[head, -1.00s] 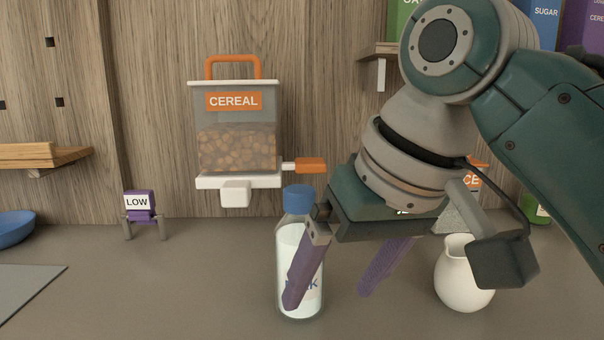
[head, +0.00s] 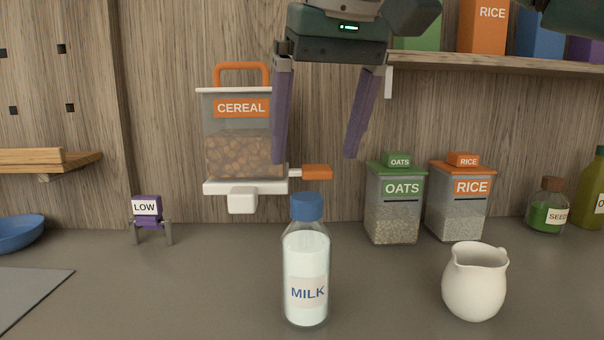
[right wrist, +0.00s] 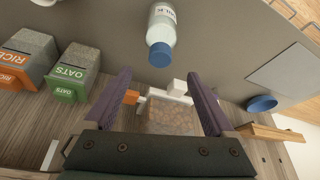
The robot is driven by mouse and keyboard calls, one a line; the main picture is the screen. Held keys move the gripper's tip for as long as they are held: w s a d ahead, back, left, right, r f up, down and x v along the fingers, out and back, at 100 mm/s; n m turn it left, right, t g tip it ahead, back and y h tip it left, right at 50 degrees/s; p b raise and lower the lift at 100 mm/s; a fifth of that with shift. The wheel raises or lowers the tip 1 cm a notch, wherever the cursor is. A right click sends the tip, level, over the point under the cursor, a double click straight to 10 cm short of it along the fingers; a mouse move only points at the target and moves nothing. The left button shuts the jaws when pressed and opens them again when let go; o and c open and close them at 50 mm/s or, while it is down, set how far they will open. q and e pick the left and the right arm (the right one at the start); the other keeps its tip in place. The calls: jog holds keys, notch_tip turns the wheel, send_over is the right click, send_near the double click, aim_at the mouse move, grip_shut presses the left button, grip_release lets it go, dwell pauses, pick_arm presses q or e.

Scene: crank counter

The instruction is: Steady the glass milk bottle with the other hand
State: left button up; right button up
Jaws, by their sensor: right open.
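The glass milk bottle (head: 306,270) stands upright on the counter, with a blue cap and a MILK label. It also shows in the right wrist view (right wrist: 161,35), beyond the fingertips. My right gripper (head: 314,158) is open and empty. Its purple fingers point down, above the bottle in the head view, with a gap between the fingertips and the cap. The fingers also show in the right wrist view (right wrist: 160,78), with nothing between their tips touching them. My left gripper is not in view.
A cereal dispenser (head: 229,150) with an orange lever (head: 317,172) hangs on the wall behind the bottle. A white jug (head: 474,283) stands to the right. Oats (head: 394,213) and rice (head: 459,214) containers stand behind.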

aim_at(307, 196)
jog(key=x, duration=0.7)
